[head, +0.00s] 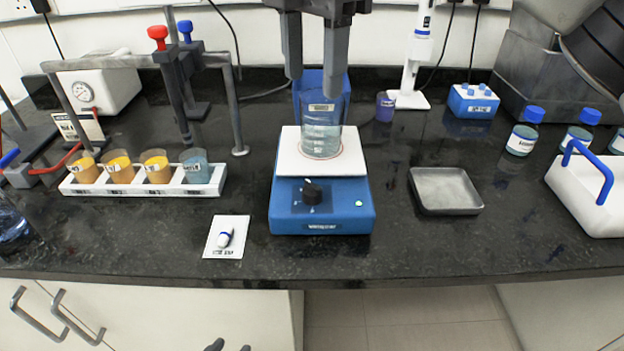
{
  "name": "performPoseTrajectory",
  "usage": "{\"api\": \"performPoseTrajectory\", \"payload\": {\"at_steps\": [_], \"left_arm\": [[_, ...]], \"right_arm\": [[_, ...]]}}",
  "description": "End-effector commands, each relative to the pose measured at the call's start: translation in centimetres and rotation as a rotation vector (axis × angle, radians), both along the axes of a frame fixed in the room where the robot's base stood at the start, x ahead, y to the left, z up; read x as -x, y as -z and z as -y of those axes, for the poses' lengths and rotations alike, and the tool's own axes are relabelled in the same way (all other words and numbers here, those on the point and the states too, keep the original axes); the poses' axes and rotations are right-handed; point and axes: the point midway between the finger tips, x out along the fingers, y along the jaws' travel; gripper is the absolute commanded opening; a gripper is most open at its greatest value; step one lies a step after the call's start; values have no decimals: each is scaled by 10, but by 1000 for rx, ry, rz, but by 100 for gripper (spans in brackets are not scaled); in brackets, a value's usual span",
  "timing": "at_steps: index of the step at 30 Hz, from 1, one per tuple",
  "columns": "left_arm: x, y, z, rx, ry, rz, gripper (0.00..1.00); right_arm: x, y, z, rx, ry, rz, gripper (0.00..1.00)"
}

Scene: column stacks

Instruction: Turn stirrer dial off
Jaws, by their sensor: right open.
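The stirrer (321,220) is a blue box with a white top plate in the middle of the bench. A glass beaker (321,135) of clear liquid stands on the plate. My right gripper (315,80) points down from the top edge, open, with its fingers over the beaker's upper part, behind and above the dial. Two small dark tips at the bottom edge seem to be my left gripper (229,347), mostly cut off, below the bench front.
A white rack (140,190) with several cups stands left, beside a clamp stand. A white card (226,237) lies front left of the stirrer. A metal tray (445,190) lies right, with blue-capped bottles beyond. The bench in front of the stirrer is clear.

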Motion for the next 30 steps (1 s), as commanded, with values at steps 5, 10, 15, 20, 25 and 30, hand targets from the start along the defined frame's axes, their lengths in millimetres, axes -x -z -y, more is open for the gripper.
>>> {"api": "performPoseTrajectory", "payload": {"at_steps": [5, 10, 15, 20, 25, 30], "left_arm": [[-1, 8, 2, 12, 4, 10, 36], [-1, 5, 3, 13, 4, 9, 36], [-1, 4, 3, 12, 4, 10, 36], [-1, 2, 2, 10, 4, 9, 36], [0, 3, 2, 5, 4, 2, 36], [1, 5, 1, 0, 5, -3, 36]], "right_arm": [[0, 20, 0, 1, 0, -1, 50], [0, 39, 0, 1, -3, -4, 50], [0, 74, 0, 1, -3, -6, 50], [0, 109, 0, 0, -2, -6, 50], [0, 143, 0, 0, -1, -5, 50], [0, 165, 0, -1, 0, -3, 50]]}}
